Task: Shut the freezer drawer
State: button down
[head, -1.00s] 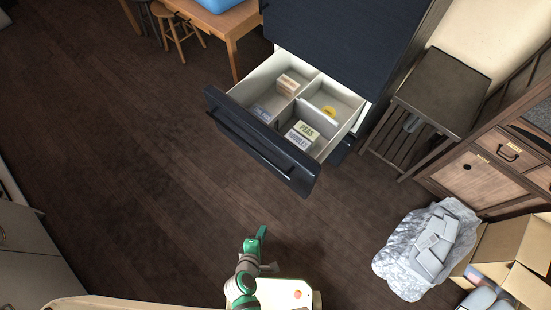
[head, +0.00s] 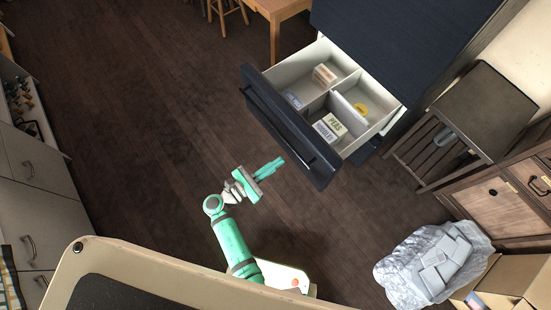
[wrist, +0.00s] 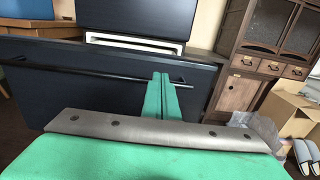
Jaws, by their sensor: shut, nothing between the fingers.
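The freezer drawer (head: 284,127) is pulled out from the dark blue freezer (head: 393,45). It has a dark front with a long bar handle, and a white inside split into compartments holding several boxes and packs. My gripper (head: 278,162) is shut and empty, apart from the drawer, in front of its face in the head view. In the wrist view my green fingers (wrist: 160,97) are closed together and overlap the dark drawer front (wrist: 85,85) and its bar handle (wrist: 70,69). I cannot tell from that view how far off the drawer is.
A slatted dark side table (head: 477,112) stands right of the freezer, with a wooden cabinet (head: 505,205) beyond. A grey-white wrapped bundle (head: 432,262) and an open cardboard box (head: 515,280) lie at lower right. The floor left of the drawer is clear.

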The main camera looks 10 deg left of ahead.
aim_at(306, 142)
jog(key=x, duration=1.1)
jog(key=shift+s+d, duration=0.1)
